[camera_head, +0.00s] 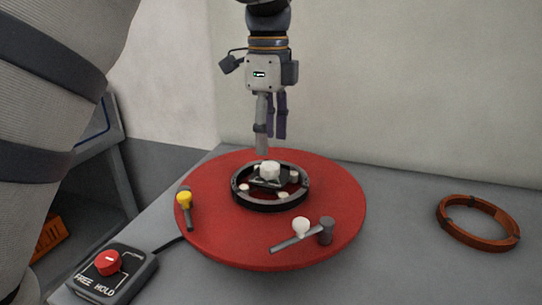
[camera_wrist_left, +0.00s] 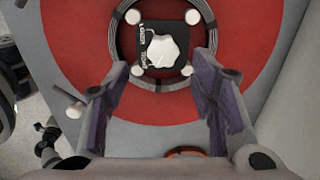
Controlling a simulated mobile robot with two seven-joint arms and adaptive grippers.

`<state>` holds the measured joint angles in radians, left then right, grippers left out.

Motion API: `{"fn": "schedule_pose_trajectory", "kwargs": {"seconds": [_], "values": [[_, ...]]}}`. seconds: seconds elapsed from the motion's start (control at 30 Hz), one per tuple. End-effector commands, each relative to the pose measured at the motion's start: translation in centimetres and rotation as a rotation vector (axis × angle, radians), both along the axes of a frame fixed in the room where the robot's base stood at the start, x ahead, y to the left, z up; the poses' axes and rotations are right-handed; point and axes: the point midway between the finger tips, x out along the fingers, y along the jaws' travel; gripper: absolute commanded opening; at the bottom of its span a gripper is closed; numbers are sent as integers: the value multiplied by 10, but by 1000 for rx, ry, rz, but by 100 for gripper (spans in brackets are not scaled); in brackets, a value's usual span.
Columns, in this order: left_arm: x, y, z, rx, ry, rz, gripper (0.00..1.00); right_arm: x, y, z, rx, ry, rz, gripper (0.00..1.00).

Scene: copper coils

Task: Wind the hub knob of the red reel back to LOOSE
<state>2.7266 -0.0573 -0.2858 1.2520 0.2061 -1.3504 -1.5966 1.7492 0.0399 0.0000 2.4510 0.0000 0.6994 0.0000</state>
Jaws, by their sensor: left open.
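The red reel (camera_head: 335,233) lies flat on the grey table. At its middle, inside a dark ring (camera_head: 271,205), is a black plate with the white hub knob (camera_head: 269,169). In the left wrist view the lobed knob (camera_wrist_left: 163,49) sits beside small white lettering, and I cannot tell which mark it points at. My left gripper (camera_head: 271,145) points down above the hub, open and apart from the knob. In the left wrist view its two fingers stand on either side of the knob, with nothing between the pads. My right gripper is not in view.
A yellow-topped lever (camera_head: 185,200) and a grey crossbar with a white knob (camera_head: 301,226) stand on the reel. A control box with a red knob (camera_head: 107,262), marked FREE and HOLD, sits front left. A copper coil (camera_head: 478,222) lies on the table at right.

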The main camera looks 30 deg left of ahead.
Motion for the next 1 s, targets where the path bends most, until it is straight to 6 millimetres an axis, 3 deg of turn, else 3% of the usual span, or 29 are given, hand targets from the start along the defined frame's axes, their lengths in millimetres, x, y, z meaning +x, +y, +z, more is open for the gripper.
{"fn": "schedule_pose_trajectory", "kwargs": {"seconds": [0.1, 0.23, 0.57, 0.6, 0.8, 1.0], "values": [[-1, 0, -27, 1, 2, 1, 51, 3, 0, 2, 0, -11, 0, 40], [0, 0, -48, 1, 1, 0, 51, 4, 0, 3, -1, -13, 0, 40], [0, 0, -58, 1, 0, -1, 51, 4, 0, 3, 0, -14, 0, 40], [0, 0, -58, 1, 0, -1, 49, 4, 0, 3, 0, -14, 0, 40], [0, 0, -58, 1, 0, -1, 3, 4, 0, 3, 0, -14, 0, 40], [0, 0, -58, 0, 1, 5, 3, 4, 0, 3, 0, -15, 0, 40]]}}
